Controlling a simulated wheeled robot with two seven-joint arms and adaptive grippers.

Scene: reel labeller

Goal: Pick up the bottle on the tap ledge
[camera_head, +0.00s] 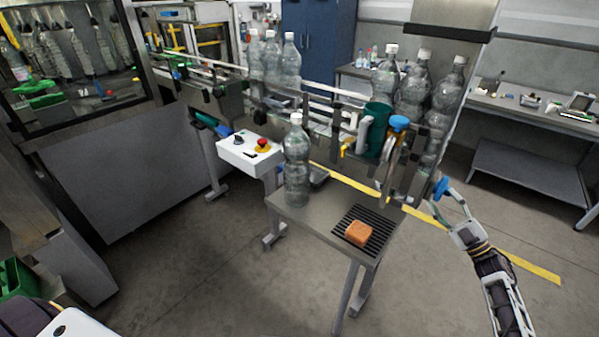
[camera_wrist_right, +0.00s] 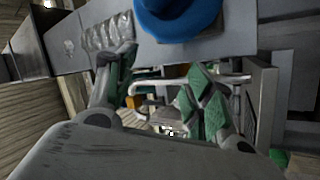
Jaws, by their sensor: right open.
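A clear bottle with a white cap (camera_head: 297,165) stands upright on the grey tap ledge (camera_head: 318,215), near its left back corner. My right gripper (camera_head: 452,203) is to the right of the ledge, well apart from the bottle, and is open. In the right wrist view its two green-padded fingers (camera_wrist_right: 163,85) are spread, with nothing seen between them. A blue round knob (camera_head: 441,187) is close by the fingertips; a large blue round part (camera_wrist_right: 180,12) shows at the top of the wrist view. I cannot tell whether the fingers touch it. My left gripper is not in view.
An orange sponge (camera_head: 358,233) lies on the ledge's black drain grate (camera_head: 372,222). A white control box with a red button (camera_head: 250,152) is left of the bottle. The floor in front is clear.

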